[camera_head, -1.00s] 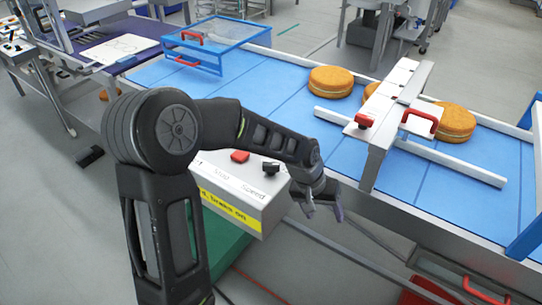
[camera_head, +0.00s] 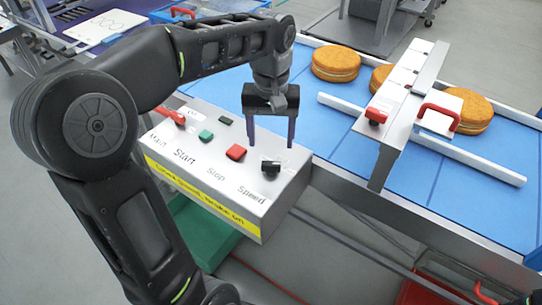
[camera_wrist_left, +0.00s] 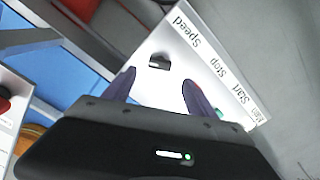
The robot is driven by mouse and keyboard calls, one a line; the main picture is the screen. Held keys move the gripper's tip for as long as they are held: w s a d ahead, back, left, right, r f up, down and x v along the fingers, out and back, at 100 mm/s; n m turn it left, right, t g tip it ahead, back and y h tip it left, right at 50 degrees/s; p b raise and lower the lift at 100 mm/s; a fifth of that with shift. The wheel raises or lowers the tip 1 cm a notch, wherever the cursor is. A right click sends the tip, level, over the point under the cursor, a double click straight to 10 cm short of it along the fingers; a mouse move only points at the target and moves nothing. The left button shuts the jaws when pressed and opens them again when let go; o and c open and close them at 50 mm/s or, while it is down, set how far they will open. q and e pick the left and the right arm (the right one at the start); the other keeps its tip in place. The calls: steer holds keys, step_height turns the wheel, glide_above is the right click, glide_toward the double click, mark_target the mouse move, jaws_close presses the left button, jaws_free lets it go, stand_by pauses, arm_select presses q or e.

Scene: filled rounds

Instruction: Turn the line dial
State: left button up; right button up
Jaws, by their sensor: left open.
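The line dial is a small black knob (camera_head: 271,166) at the right end of the grey control box (camera_head: 290,190), above the printed word "Speed". It also shows in the left wrist view (camera_wrist_left: 159,62), beyond and between the fingertips. My left gripper (camera_head: 270,147) is open, pointing down over the box, with its fingers on either side of the dial's line and slightly behind it. In the left wrist view the open fingers (camera_wrist_left: 158,78) are empty. I cannot tell the exact height of the fingertips above the box.
The box also has a red button (camera_head: 236,152), a green button (camera_head: 206,135) and a red-handled main switch (camera_head: 172,116). A blue conveyor (camera_head: 330,130) with several round cakes (camera_head: 336,63) runs behind. A metal gantry (camera_head: 398,130) with a red handle stands to the right.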

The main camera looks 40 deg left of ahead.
mark_target(271, 163)
arm_select(q)
step_height(271, 163, down, 8)
steer(key=shift+r+p, duration=0.25)
steer(key=shift+p, duration=0.15)
steer(key=shift+c, duration=0.4)
steer(key=c, duration=1.3)
